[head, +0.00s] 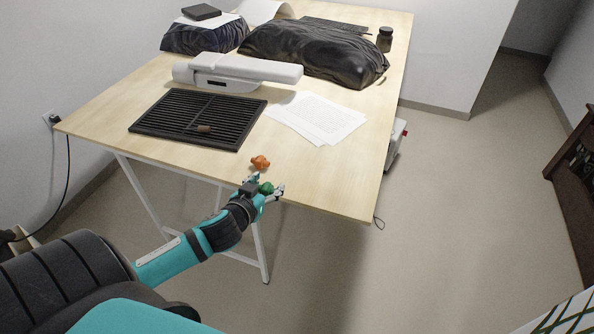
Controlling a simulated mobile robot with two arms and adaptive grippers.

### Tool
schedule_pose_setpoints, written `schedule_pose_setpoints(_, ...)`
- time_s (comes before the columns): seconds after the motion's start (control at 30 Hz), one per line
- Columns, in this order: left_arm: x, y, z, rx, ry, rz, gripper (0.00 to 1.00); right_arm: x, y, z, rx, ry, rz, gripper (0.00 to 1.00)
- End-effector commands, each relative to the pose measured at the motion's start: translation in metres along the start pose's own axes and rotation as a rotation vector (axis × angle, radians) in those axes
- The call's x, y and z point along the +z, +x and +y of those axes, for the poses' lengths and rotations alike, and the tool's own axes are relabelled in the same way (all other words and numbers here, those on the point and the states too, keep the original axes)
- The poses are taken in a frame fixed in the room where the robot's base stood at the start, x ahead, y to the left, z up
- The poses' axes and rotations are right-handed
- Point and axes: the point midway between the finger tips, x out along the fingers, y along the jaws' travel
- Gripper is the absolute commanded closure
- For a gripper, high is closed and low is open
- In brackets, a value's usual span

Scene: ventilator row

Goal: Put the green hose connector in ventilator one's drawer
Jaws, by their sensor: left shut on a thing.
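The green hose connector (266,188) is a small green piece between the fingers of my left gripper (268,187). The gripper is shut on it at the front edge of the wooden table (330,185). Whether the connector still touches the tabletop cannot be told. An orange connector-like piece (260,162) lies on the table just beyond the gripper. No ventilator or drawer can be made out clearly; a white and red device (396,140) shows partly behind the table's right side. My right gripper is not in view.
A black slatted tray (165,127) with a small brown piece (203,129) lies left of the gripper. Papers (318,117), a white device (240,70), black bags (312,52) and a dark jar (384,39) stand farther back.

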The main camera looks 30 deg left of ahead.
Motion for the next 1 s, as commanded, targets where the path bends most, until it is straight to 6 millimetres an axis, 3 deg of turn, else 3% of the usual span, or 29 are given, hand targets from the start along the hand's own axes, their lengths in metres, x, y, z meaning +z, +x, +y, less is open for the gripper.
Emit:
schedule_pose_setpoints(0.1,-0.015,0.029,0.007,-0.002,0.002,0.006,0.61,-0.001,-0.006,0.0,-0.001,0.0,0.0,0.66)
schedule_pose_setpoints(0.4,-0.032,0.093,0.025,-0.002,0.001,0.003,0.61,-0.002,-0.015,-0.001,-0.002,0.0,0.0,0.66)
schedule_pose_setpoints(0.73,-0.042,0.126,0.035,-0.001,0.0,0.003,0.61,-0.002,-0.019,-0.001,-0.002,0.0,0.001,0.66)
schedule_pose_setpoints(0.83,-0.021,0.132,0.035,-0.002,0.002,-0.005,0.61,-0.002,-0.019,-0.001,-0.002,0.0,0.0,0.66)
schedule_pose_setpoints(1.0,-0.011,0.137,0.035,0.0,-0.001,-0.001,0.61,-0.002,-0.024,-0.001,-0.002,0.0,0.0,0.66)
